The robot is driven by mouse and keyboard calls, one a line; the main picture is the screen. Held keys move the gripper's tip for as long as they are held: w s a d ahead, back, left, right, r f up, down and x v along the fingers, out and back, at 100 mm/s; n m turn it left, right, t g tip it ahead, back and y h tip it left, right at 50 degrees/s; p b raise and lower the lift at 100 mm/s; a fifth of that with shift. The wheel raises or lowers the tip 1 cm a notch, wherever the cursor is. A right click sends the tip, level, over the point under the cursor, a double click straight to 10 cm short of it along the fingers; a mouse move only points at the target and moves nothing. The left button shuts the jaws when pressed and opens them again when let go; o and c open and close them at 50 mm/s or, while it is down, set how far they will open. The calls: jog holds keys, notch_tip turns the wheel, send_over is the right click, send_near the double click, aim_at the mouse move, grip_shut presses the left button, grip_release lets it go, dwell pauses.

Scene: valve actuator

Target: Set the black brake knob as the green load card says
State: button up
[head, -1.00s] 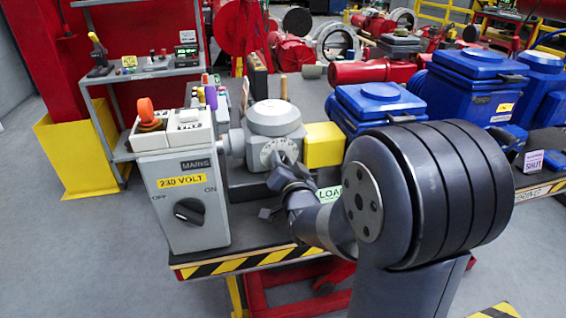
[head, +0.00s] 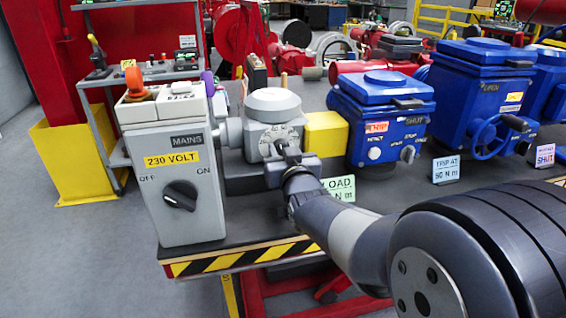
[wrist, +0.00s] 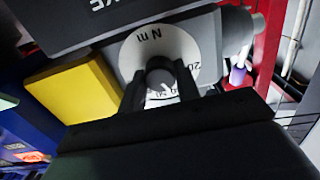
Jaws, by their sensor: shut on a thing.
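The black brake knob (wrist: 160,76) sits in the middle of a white dial (wrist: 150,47) marked "N m" on the grey brake unit (head: 272,113). My gripper (wrist: 161,88) is shut on the knob, a finger on each side of it. In the head view the gripper (head: 287,158) is at the front of the dial. The knob's pointer setting cannot be read, and some dial marks are hidden by the fingers. The green load card (head: 341,187) stands right of the gripper. It shows "LOAD" and "N m"; my arm hides part, including the number.
A grey mains box (head: 178,188) with its own black switch stands left of the brake unit. A yellow block (head: 326,134) joins the unit to a blue actuator (head: 385,118). The striped bench edge (head: 240,259) is in front.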

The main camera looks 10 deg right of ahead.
jog(key=shift+n+b, duration=1.55)
jog(key=shift+n, duration=0.55)
jog(key=o, duration=1)
jog(key=s, duration=1)
jog(key=shift+s+p, duration=0.35)
jog(key=shift+s, duration=0.05)
jog(key=shift+w, duration=0.1)
